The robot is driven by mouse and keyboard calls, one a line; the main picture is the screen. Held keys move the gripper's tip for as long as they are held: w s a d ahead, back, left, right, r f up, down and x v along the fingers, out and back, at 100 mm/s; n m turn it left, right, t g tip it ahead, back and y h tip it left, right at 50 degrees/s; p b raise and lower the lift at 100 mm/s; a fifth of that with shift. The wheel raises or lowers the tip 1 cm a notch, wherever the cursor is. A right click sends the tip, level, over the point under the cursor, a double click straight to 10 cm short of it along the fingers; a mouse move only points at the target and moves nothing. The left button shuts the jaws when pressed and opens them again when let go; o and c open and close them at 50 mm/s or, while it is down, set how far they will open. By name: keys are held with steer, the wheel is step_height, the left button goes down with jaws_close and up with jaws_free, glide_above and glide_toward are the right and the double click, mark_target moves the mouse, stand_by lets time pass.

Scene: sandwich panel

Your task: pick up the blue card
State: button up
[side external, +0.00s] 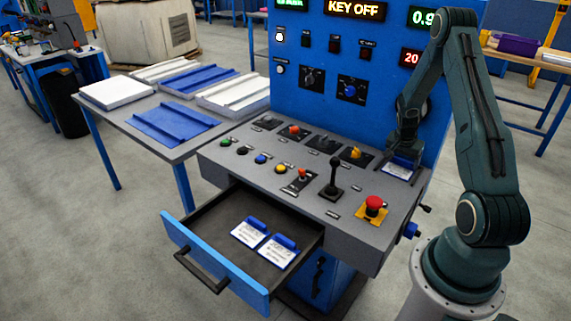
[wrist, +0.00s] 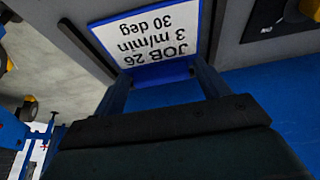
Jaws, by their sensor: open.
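A white card with a blue edge (wrist: 152,38) is close ahead of my gripper in the wrist view. Its print reads "JOB 26, 3 m/min, 30 deg", upside down. In the side view the card (side external: 398,169) is at the right end of the grey console top, below my gripper (side external: 403,153). My gripper is open, and its fingers (wrist: 163,80) show at either side of the card's blue edge in the wrist view. I cannot tell whether they touch it. Two more white cards with blue tabs, a left one (side external: 247,235) and a right one (side external: 277,252), lie in the open drawer.
The console top (side external: 235,156) carries buttons, knobs, a black joystick (side external: 334,180) and a red emergency stop (side external: 374,204). The blue upright panel (side external: 300,105) stands behind. The drawer (side external: 215,225) juts out in front. A side table (side external: 125,105) holds blue and white panels.

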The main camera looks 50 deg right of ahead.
mark_target(400, 167)
steer(key=c, duration=0.8)
steer(key=shift+o, duration=0.2)
steer(key=shift+r, duration=0.15)
step_height(400, 167, up, 10)
steer(key=shift+w, duration=0.1)
stand_by(0.6)
